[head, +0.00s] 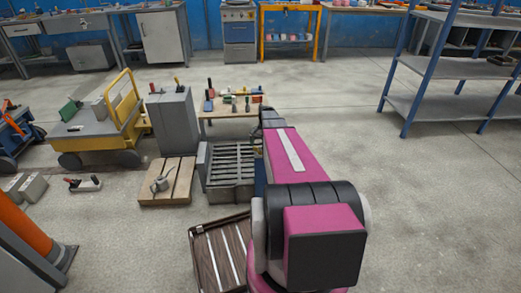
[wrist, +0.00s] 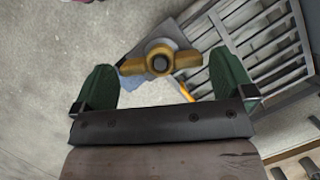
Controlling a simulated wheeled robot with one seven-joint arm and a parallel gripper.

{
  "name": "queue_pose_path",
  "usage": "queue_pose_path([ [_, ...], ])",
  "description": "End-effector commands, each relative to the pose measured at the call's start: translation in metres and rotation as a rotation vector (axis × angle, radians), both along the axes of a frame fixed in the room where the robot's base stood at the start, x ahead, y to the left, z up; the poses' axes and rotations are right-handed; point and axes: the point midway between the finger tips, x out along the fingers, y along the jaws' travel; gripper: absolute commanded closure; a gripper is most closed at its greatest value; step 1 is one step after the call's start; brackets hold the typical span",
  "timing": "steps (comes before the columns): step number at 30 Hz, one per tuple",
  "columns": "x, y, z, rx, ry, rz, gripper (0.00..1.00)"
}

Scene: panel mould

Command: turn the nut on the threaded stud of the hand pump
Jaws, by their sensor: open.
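The nut (wrist: 185,60) is a brass-yellow wing nut with two wings spread left and right in the wrist view. The dark end of the threaded stud (wrist: 160,64) shows at its centre. Grey metal of the hand pump (wrist: 158,34) shows around and behind the nut; most of the pump is hidden. My gripper (wrist: 162,66) has two green fingers, wide apart and empty, one on each side of the nut. Neither finger visibly touches it; I cannot tell the depth gap. In the head view my arm hides the gripper, the nut and the pump.
A grey slatted mould (head: 231,163) lies left of my arm and also shows close to the right finger in the wrist view (wrist: 268,42). A wooden pallet (head: 150,196), a grey cabinet (head: 174,128) and a yellow cart (head: 98,133) stand left. Floor at right is clear.

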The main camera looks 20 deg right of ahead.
Motion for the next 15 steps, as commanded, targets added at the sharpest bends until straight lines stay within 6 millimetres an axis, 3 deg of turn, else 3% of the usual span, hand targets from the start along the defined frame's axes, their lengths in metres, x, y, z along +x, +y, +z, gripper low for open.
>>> queue_pose_path([
  [6,0.012,-0.012,0.039,-0.001,-0.002,0.0,0.0],
  [15,0.022,-0.023,0.075,0.0,-0.001,0.0,0.0],
])
